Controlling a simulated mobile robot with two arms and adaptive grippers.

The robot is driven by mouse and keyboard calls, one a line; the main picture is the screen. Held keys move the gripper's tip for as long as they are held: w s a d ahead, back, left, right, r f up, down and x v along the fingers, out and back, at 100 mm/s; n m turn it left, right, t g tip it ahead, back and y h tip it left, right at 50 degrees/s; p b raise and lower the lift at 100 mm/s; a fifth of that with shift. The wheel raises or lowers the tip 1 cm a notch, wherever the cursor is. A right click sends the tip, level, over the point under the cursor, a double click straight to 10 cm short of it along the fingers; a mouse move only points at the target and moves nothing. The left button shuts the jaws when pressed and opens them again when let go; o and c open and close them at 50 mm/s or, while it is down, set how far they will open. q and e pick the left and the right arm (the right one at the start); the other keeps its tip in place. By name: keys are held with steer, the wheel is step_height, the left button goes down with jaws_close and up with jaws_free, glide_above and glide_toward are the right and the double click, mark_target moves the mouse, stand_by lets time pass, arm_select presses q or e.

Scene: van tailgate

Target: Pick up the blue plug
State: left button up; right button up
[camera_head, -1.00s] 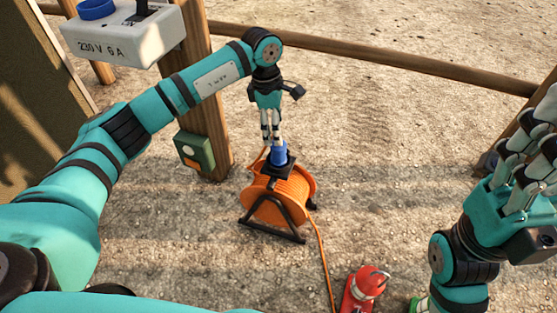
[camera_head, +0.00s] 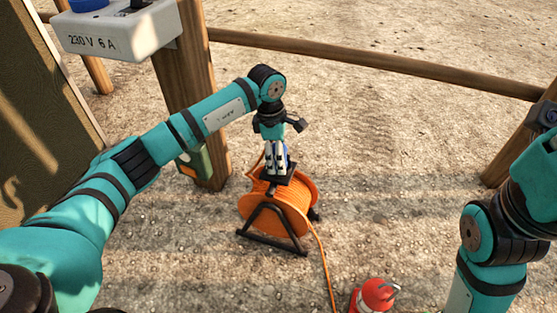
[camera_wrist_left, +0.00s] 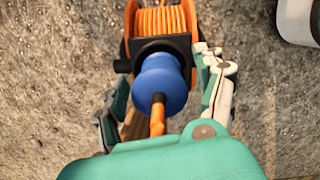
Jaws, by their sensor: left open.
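The blue plug (camera_wrist_left: 160,82) sits on the black holder (camera_wrist_left: 120,64) on top of the orange cable reel (camera_head: 299,205), with an orange cable running from its near end in the left wrist view. My left gripper (camera_head: 274,168) is over the reel from above, with its fingers around the plug. In the left wrist view its fingers (camera_wrist_left: 165,100) stand apart on either side of the plug, open. In the head view the fingers hide most of the plug. My right arm shows at the right edge of the head view, but its gripper is out of the frame.
A grey socket box (camera_head: 122,32) marked 230 V 6 A is on a wooden post (camera_head: 187,90) at the left. A red object (camera_head: 376,295) stands at the bottom right of the reel. A wooden rail (camera_head: 380,64) crosses behind.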

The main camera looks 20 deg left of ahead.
arm_select(q)
steer(key=c, duration=1.4)
steer(key=shift+r, duration=0.1)
